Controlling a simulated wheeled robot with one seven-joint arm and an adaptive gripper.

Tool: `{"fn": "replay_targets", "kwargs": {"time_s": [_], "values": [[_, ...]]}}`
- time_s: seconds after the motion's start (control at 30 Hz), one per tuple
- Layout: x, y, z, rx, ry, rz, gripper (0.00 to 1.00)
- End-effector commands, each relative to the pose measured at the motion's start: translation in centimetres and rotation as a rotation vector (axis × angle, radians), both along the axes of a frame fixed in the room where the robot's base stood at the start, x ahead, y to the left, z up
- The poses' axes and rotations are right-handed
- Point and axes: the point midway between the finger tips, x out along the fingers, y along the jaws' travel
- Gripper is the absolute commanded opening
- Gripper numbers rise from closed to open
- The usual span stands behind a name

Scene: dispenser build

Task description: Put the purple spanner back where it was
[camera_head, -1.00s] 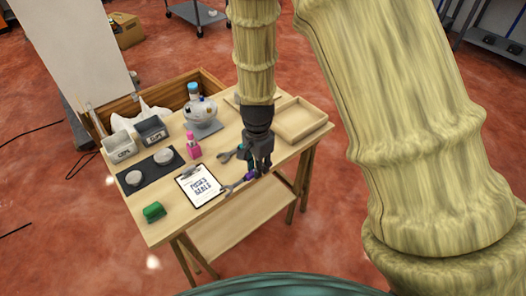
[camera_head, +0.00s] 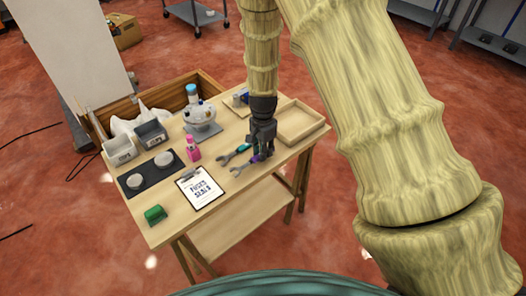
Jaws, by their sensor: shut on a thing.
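The purple spanner (camera_head: 256,159) has a grey open-ended head that points down-left, and its purple handle runs up under my gripper (camera_head: 263,154). My gripper points down and is shut on the handle; the fingers hide its far end. The spanner is at or just above the wooden table; I cannot tell whether it touches. A teal spanner (camera_head: 242,147) lies just behind it, roughly parallel, with its grey head to the left and its far end partly hidden by my gripper.
A clipboard (camera_head: 201,190) lies left of the spanners, and a pink bottle (camera_head: 194,150) stands behind it. An empty wooden tray (camera_head: 303,122) is at the table's right end. A green block (camera_head: 155,214) sits near the front left. Bare tabletop lies right of the clipboard.

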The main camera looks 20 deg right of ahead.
Motion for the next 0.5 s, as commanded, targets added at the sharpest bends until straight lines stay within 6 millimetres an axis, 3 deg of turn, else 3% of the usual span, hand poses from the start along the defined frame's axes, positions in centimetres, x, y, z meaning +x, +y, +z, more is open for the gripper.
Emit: {"fn": "replay_targets", "kwargs": {"time_s": [0.13, 0.5], "values": [[0.0, 0.0, -1.1, 0.000, 0.000, 0.000, 0.00], [0.0, 0.0, -1.4, -0.001, 0.000, 0.000, 0.00]]}}
